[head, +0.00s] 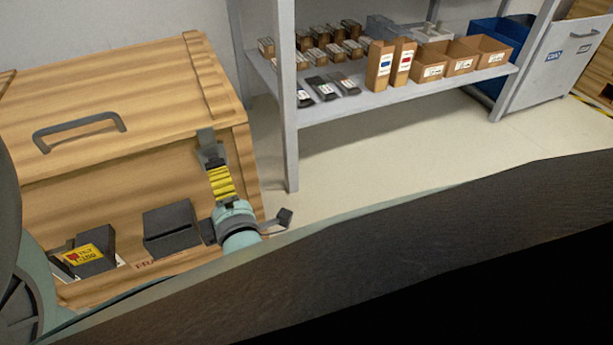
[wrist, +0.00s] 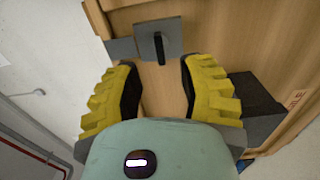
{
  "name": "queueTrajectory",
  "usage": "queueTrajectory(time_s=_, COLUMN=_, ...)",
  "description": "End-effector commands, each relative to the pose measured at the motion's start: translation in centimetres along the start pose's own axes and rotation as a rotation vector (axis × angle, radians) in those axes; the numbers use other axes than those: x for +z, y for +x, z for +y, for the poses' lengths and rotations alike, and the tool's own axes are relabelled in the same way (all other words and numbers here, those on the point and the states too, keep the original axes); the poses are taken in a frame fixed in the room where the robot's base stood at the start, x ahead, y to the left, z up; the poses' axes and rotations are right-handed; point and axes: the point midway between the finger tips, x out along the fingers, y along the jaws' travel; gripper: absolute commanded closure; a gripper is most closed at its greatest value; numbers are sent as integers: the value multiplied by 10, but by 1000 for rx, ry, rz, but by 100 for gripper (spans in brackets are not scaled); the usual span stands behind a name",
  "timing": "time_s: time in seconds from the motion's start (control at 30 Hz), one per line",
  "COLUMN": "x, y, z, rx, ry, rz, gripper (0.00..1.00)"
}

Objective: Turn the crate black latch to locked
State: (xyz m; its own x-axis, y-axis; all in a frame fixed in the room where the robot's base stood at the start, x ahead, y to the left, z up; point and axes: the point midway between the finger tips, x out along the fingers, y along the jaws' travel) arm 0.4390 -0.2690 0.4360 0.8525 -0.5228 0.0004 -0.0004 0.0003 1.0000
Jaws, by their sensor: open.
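The wooden crate (head: 110,110) stands at the left in the head view, with its lid down. Its latch has a grey plate (wrist: 157,32) with a small black lever (wrist: 159,47), seen in the wrist view. The lever stands roughly upright in that picture. In the head view the grey plate (head: 207,143) is at the crate's upper front, near the right corner. My gripper (wrist: 158,85) is open and empty, its yellow fingers spread with the lever ahead between them and apart from it. In the head view my gripper (head: 216,170) partly hides the latch.
A grey handle (head: 80,128) is on the lid. A dark box-shaped block (head: 171,228) and a yellow-labelled dark item (head: 90,252) are at the crate's front. A shelf (head: 430,88) with small boxes stands right of the crate. Open floor (head: 365,160) lies before it.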

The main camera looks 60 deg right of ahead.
Motion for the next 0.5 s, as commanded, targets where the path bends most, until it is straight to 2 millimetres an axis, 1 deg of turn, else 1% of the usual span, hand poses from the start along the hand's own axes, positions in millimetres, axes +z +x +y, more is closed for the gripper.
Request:
queueTrajectory(time_s=0.03, x=-2, y=12, z=-4, rx=3, ry=-1, rz=6, gripper=61)
queueTrajectory(time_s=0.2, x=-2, y=42, z=-2, rx=5, ry=-2, rz=7, gripper=61)
queueTrajectory(time_s=0.33, x=-1, y=56, z=-2, rx=1, ry=0, rz=4, gripper=61)
queueTrajectory(time_s=0.5, x=-1, y=64, z=0, rx=2, ry=0, rz=3, gripper=61)
